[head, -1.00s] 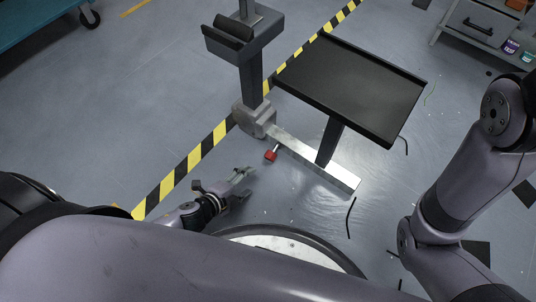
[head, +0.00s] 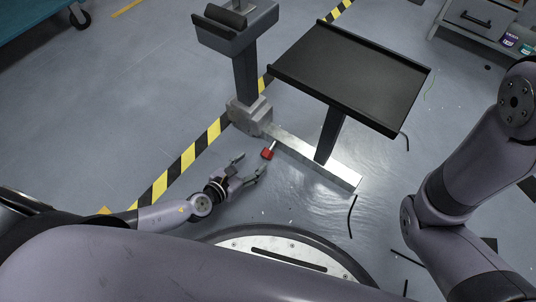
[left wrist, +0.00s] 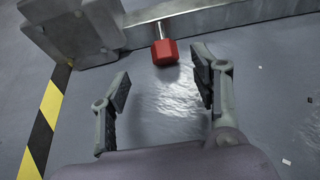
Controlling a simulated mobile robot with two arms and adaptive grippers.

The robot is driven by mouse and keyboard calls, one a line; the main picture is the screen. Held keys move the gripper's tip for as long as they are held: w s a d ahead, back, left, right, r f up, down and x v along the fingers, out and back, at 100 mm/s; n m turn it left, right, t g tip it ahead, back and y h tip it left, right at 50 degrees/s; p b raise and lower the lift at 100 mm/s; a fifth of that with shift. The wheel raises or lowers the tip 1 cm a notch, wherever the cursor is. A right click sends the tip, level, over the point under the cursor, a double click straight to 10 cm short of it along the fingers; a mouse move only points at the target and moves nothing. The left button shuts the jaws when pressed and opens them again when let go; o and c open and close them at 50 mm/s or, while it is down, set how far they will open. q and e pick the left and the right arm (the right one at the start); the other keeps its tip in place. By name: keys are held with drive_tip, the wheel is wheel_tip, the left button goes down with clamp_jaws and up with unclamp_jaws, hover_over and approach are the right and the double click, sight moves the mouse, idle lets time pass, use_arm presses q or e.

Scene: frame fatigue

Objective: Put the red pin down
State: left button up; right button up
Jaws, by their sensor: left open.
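The red pin has a red head and a bright metal shaft. In the head view the red pin (head: 268,153) is beside the metal foot beam (head: 312,158) of the stand. In the left wrist view the red pin (left wrist: 165,51) has its shaft pointing at the beam; I cannot tell whether the shaft enters the beam or only lies against it. My left gripper (head: 251,166) is open and empty, low over the floor just short of the red head. Its two fingers (left wrist: 160,78) stand apart on either side of the pin's line. My right gripper is out of view.
A black tray (head: 350,76) on a post stands over the beam, with a grey column (head: 245,78) to its left. Yellow-black tape (head: 185,165) runs along the floor. Black strips (head: 352,216) lie right of the beam. Floor left of the tape is clear.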

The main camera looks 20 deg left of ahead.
sight(266, 152)
use_arm(q)
drive_tip(key=b+x, duration=0.1)
drive_tip(key=x, duration=0.3)
drive_tip(key=shift+w+f, duration=0.1)
drive_tip(key=shift+f, duration=0.05)
drive_tip(key=b+x, duration=0.1)
drive_tip(key=x, duration=0.1)
drive_tip(key=b+x, duration=0.1)
drive_tip(key=x, duration=0.1)
drive_tip(key=shift+d+f, duration=0.1)
drive_tip(key=shift+d, duration=0.3)
drive_tip(key=shift+w+d+f+b, duration=0.1)
drive_tip(key=shift+w+b, duration=0.2)
drive_tip(key=shift+w, duration=0.1)
drive_tip(key=shift+c, duration=0.4)
drive_tip(key=c, duration=1.3)
drive_tip(key=shift+o, duration=0.2)
